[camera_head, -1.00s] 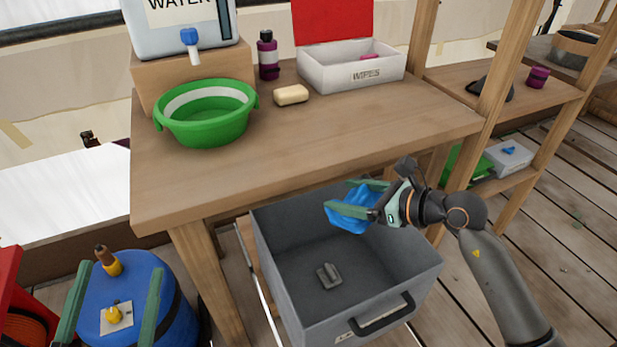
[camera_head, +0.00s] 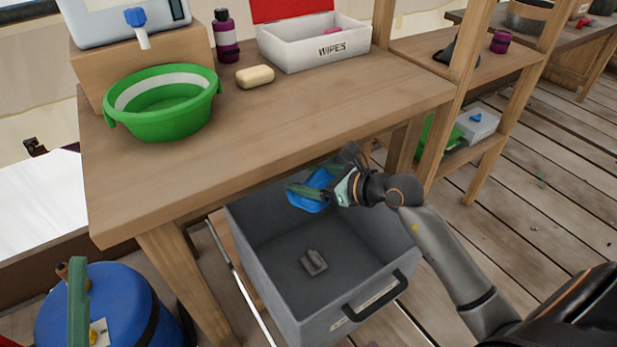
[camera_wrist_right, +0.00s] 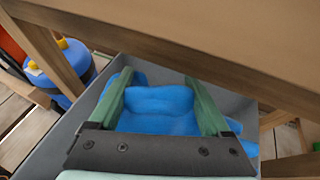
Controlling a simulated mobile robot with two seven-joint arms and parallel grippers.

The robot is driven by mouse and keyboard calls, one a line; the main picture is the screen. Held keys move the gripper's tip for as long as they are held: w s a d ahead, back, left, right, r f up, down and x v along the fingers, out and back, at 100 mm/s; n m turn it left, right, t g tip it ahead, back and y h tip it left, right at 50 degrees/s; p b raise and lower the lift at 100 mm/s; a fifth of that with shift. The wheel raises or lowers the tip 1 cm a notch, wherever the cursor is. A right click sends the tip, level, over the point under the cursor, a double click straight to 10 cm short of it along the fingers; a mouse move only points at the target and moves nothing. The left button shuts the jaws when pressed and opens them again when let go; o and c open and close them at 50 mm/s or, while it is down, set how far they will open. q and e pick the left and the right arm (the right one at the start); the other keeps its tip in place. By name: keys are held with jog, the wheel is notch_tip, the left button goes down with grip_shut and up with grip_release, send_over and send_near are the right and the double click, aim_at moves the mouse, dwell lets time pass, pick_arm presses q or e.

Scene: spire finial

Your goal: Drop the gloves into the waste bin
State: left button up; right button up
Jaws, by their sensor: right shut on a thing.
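The blue gloves (camera_head: 318,180) are bunched between the fingers of my right gripper (camera_head: 312,190), which is shut on them. In the right wrist view the gloves (camera_wrist_right: 160,103) fill the space between the two green fingers. The waste bin (camera_head: 330,322) is a grey open-topped box with a black handle, below the wooden table. The gloves are over the back part of its opening; their exact height against the rim is hard to tell. One finger of my left gripper (camera_head: 78,300) shows at the lower left, apart from the bin, with no other finger beside it.
A small grey item (camera_head: 314,262) lies on the bin's floor. The wooden table (camera_head: 290,125) overhangs close behind my right gripper and holds a green basin (camera_head: 165,125), soap (camera_head: 255,77) and a wipes box (camera_head: 312,50). A blue barrel (camera_head: 110,310) stands lower left.

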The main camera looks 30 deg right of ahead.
pick_arm(q)
jog(key=shift+n, duration=0.4)
jog(key=shift+w+d+f+b, duration=0.1)
jog(key=shift+f+b, duration=0.65)
jog(key=shift+f, duration=0.35)
jog(key=shift+w+d+f+b, duration=0.1)
jog(key=shift+f+b, duration=0.65)
jog(key=shift+f, duration=0.35)
pick_arm(e)
jog(key=shift+f, duration=1.95)
jog(key=o, duration=1.2)
jog(key=shift+c, duration=0.2)
pick_arm(q)
jog(key=shift+a+r+p, duration=0.2)
jog(key=shift+r+p, duration=1.15)
jog(key=shift+p, duration=0.05)
pick_arm(e)
jog(key=v, duration=1.2)
jog(key=shift+s, duration=0.2)
jog(key=shift+d+r, duration=0.1)
